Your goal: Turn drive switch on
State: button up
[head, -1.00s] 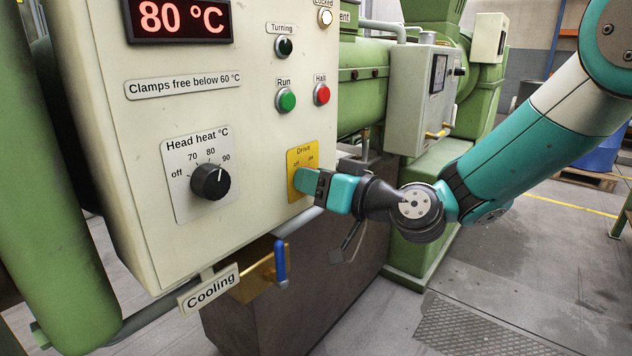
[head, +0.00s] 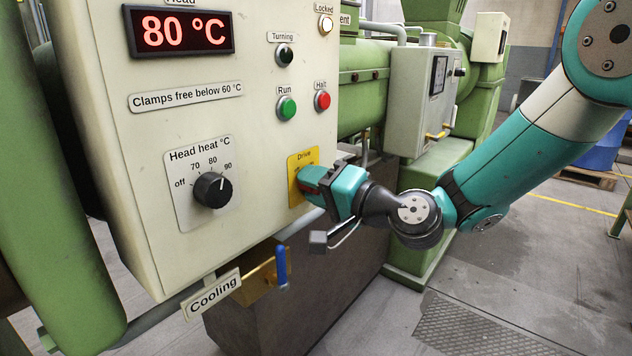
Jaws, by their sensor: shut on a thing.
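The Drive switch sits on a yellow plate (head: 303,160) labelled "Drive", at the right side of the cream control panel (head: 130,180). My gripper (head: 304,184) reaches in from the right with its fingers at the plate. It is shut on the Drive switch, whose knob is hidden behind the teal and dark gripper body. The gripper is rolled about its own axis. I cannot tell the switch's position, since the gripper covers most of its markings.
The Head heat knob (head: 212,190) is left of the gripper. Green Run (head: 287,108) and red Halt (head: 322,101) buttons are above. The blue-handled Cooling valve (head: 281,266) is below. A grey box (head: 420,95) stands behind. Free floor lies at lower right.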

jog(key=shift+m, duration=0.5)
jog(key=o, duration=0.9)
jog(key=b+v, duration=0.9)
jog(key=v, duration=0.8)
jog(key=shift+s+d+b, duration=0.2)
jog(key=shift+s+b, duration=0.05)
jog(key=shift+b, duration=0.05)
